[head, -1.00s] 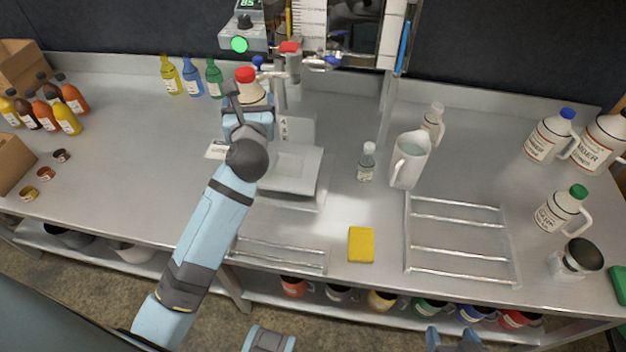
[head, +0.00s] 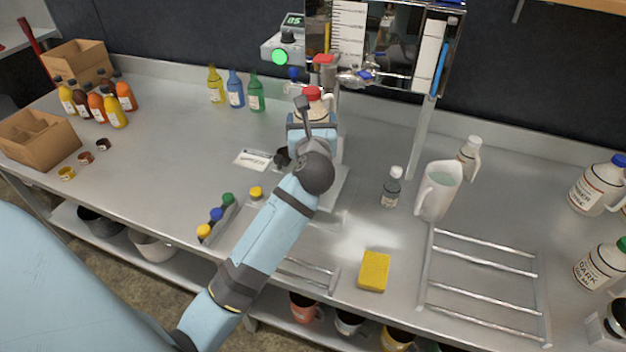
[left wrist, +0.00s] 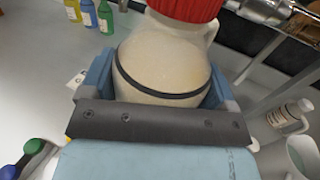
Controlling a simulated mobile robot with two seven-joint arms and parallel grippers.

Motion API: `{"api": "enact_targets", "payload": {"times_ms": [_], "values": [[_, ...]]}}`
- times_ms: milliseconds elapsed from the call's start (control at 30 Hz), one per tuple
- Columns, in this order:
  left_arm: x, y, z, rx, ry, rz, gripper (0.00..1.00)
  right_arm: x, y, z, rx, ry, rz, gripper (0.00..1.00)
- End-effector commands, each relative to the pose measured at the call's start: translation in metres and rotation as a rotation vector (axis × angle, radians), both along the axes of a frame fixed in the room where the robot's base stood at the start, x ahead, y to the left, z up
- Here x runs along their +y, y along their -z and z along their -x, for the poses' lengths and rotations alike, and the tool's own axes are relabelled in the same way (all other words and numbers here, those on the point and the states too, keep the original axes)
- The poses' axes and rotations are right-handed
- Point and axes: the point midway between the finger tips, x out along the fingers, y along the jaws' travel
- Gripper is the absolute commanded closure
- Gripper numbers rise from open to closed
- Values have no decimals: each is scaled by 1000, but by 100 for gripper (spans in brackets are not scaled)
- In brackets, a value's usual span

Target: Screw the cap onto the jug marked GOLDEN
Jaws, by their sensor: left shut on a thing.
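A cream jug (head: 314,112) with a red cap (head: 312,93) on its top stands below the tap. In the left wrist view, the jug (left wrist: 165,60) has a black band around its body, and the ribbed red cap (left wrist: 185,8) sits at the top edge. My left gripper (head: 311,122) is shut on the jug's body, with a finger on each side. The jug's label is hidden, so I cannot read GOLDEN on it. I cannot tell how tight the cap is. My right gripper is out of view.
The metal tap (head: 365,76) is close behind the jug. A pitcher (head: 438,192), small bottle (head: 391,188), yellow sponge (head: 374,270) and wire rack (head: 482,280) stand to the right. The table's left middle is mostly clear.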

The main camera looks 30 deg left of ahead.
Motion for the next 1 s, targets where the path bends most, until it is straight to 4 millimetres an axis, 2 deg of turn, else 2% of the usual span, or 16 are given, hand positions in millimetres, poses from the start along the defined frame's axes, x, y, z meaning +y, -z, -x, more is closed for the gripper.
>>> {"api": "enact_targets", "payload": {"times_ms": [300, 500, 700, 1000], "values": [[0, 44, 0, 0, 1, -4, 84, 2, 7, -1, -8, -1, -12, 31], [0, 48, 0, -2, 1, -2, 84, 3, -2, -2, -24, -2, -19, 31], [0, 50, 0, -1, 1, -2, 84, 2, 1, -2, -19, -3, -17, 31], [0, 93, 0, 0, 0, -4, 84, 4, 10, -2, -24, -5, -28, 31]]}}
